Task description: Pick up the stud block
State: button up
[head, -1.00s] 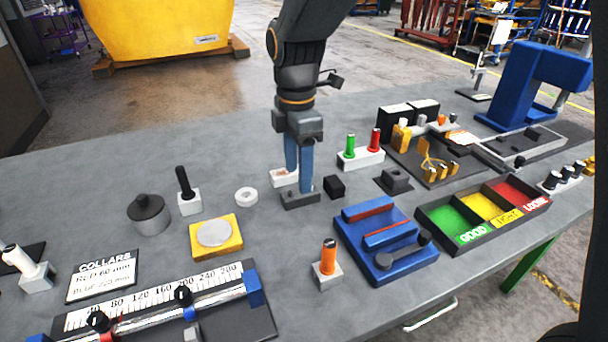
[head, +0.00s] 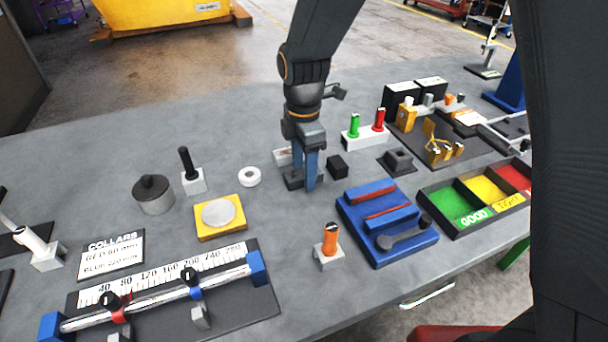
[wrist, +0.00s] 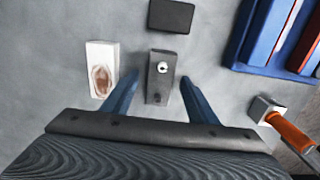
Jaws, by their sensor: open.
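The stud block, a dark grey oblong block with a small bright round stud on top, shows in the wrist view (wrist: 161,78) with a darker spot at its near end. It lies flat on the grey bench and shows partly in the head view (head: 292,182), behind my fingers. My gripper (head: 304,181) is open and points down with its blue fingers low over the block. In the wrist view my gripper (wrist: 159,80) has one finger on each side of the block, with a visible gap on both sides. I cannot tell the exact fingertip height.
A white block with a brown mark (wrist: 101,68) lies close left of the stud block. A black block (wrist: 171,15) sits just beyond it. A blue rack (head: 360,232), an orange-handled piece (head: 330,238) and a white ring (head: 249,176) stand around on the bench.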

jog(key=c, duration=1.3)
grip_shut()
jog(key=shift+r, duration=0.1)
